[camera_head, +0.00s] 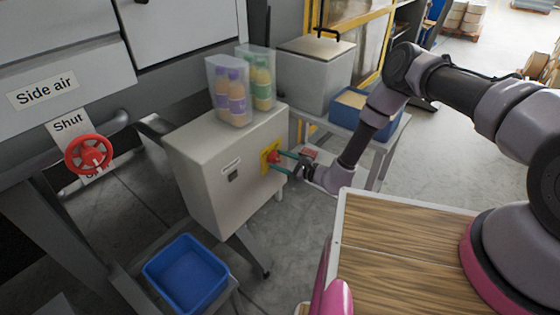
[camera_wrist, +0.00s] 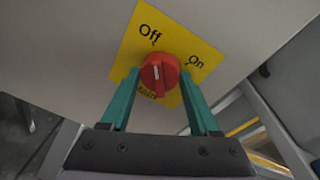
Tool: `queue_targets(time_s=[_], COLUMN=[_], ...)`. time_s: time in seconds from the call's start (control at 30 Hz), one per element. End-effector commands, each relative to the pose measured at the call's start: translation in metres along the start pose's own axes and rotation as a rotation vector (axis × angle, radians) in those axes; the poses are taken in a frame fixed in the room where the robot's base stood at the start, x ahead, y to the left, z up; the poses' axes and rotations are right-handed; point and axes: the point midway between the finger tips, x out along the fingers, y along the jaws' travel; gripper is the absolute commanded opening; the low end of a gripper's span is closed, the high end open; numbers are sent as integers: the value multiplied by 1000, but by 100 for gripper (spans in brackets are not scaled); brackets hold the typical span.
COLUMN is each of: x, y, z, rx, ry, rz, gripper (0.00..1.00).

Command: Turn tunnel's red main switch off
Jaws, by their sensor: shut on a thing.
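The red main switch (camera_head: 273,157) is on a yellow plate on the right face of a grey box (camera_head: 215,170). My gripper (camera_head: 283,161) reaches in from the right. Its two teal fingers are shut on the knob, one on each side, as the wrist view shows my gripper (camera_wrist: 159,76) too.
Clear bins of bottles (camera_head: 228,92) stand on the box. A blue tray (camera_head: 186,274) is below it. A red handwheel (camera_head: 88,154) labelled "Shut" is at the left. A grey bin (camera_head: 312,75) and a blue crate (camera_head: 350,106) stand behind the arm.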

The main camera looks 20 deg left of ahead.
Motion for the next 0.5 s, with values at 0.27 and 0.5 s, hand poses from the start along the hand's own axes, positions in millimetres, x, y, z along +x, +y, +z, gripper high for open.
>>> queue_targets(time_s=[0.27,0.5], x=[-1,-1], y=[2,2], z=[-1,-1], rx=[-128,-170], ry=[13,17], rz=[-12,-18], gripper=[6,6])
